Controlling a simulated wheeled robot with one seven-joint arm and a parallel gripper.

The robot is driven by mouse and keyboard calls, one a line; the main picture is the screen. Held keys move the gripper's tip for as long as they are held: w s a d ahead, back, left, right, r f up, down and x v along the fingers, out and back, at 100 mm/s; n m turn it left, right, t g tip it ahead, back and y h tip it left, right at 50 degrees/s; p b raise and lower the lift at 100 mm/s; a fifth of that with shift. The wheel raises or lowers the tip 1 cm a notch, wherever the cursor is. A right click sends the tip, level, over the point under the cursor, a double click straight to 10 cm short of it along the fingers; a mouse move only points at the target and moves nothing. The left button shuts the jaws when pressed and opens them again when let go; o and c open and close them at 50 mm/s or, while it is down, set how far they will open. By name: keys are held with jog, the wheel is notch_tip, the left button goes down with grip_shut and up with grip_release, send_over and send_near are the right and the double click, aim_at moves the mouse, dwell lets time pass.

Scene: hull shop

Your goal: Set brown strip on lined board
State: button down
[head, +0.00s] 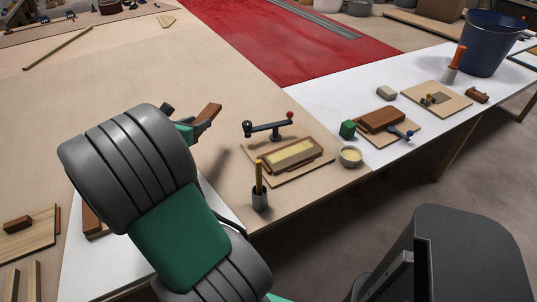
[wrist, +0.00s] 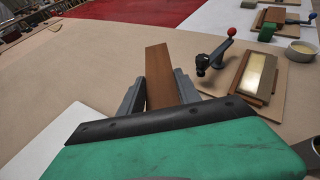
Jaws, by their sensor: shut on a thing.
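A brown strip (wrist: 158,70) is between the two fingers of my gripper (wrist: 160,95) in the wrist view, its far end pointing forward. The strip (head: 208,115) also shows in the head view, tilted above the tan table, beyond my arm. My gripper (head: 188,130) is shut on it and partly hidden by my arm. To its right, a board carries a brown frame with a pale yellow panel (head: 293,153) and a clamp with a red knob (head: 288,117). A board with striped grain (head: 30,240) lies at the far left. I cannot tell which is the lined board.
A grey cup with a yellow stick (head: 260,198) stands near the front edge. A small bowl (head: 350,156), a green block (head: 347,129) and a blue-knobbed clamp board (head: 392,140) are at right. A blue bucket (head: 482,45) stands farther back. The tan table behind is mostly clear.

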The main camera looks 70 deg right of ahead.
jog(key=s+d+f+m+g+b, duration=0.1)
jog(key=s+d+m+g, duration=0.3)
jog(key=s+d, duration=0.5)
jog(key=m+g+y+b, duration=0.1)
jog(key=m+g+y, duration=0.2)
jog(key=m+g, duration=0.15)
send_over(285, 154)
notch_tip(285, 154, down, 11)
jog(key=shift+d+r+b, duration=0.1)
jog(key=shift+b, duration=1)
jog(key=c, duration=0.9)
grip_release()
jog(key=shift+o, duration=0.2)
jog(key=p+v, duration=0.1)
jog(key=v, duration=1.1)
jog(key=shift+w+d+r+p, duration=0.1)
jog(key=shift+p, duration=0.3)
